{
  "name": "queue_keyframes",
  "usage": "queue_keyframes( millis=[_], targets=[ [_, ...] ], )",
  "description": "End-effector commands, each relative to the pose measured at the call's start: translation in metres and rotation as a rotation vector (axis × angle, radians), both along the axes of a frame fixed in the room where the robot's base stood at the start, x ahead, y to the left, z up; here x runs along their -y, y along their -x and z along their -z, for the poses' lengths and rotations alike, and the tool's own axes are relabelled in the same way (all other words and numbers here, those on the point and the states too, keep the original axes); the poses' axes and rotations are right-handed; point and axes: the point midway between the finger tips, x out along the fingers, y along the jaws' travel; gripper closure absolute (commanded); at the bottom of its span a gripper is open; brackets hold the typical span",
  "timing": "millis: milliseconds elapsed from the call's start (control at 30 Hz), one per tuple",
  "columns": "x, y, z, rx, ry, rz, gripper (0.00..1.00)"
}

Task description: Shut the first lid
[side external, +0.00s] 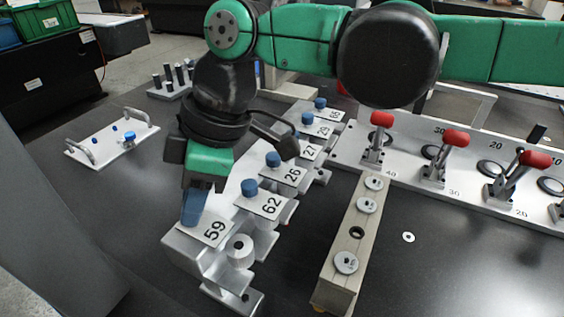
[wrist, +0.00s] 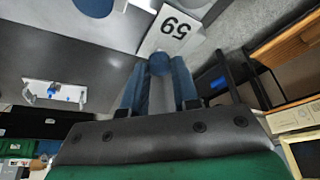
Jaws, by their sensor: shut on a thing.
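A row of white numbered lids with blue knobs runs along a metal block. The lid marked 59 (side external: 214,233) is the nearest, and it also shows in the wrist view (wrist: 172,28). My gripper (side external: 194,208) is at its left end, pointing down. In the wrist view my gripper (wrist: 160,84) has its blue fingers on either side of the blue knob (wrist: 160,62) of lid 59, shut on it. The fingers hide this knob in the side view. Lids 62 (side external: 264,206) and 26 (side external: 290,177) stand behind it. I cannot tell whether lid 59 is fully closed.
A beige bar with round washers (side external: 346,262) lies right of the lids. Red-handled clamps (side external: 455,138) stand on a white plate at the right. A white tray with handles (side external: 112,143) lies at the left. The dark table between the tray and lids is clear.

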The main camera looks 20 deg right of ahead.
Motion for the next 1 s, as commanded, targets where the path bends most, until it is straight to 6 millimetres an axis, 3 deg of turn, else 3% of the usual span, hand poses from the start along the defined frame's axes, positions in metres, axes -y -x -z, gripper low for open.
queue_keyframes(
  millis=[300, 667, 700, 767, 1000],
  targets=[
    [0.027, 0.026, -0.001, 0.001, -0.003, 0.003, 1.00],
    [0.030, 0.030, 0.000, -0.003, 0.003, 0.000, 1.00],
    [0.030, 0.030, 0.000, -0.004, 0.004, 0.000, 0.63],
    [0.030, 0.030, 0.000, -0.003, 0.003, -0.001, 0.46],
    [0.029, 0.029, 0.000, -0.001, 0.001, 0.000, 0.43]
  ],
)
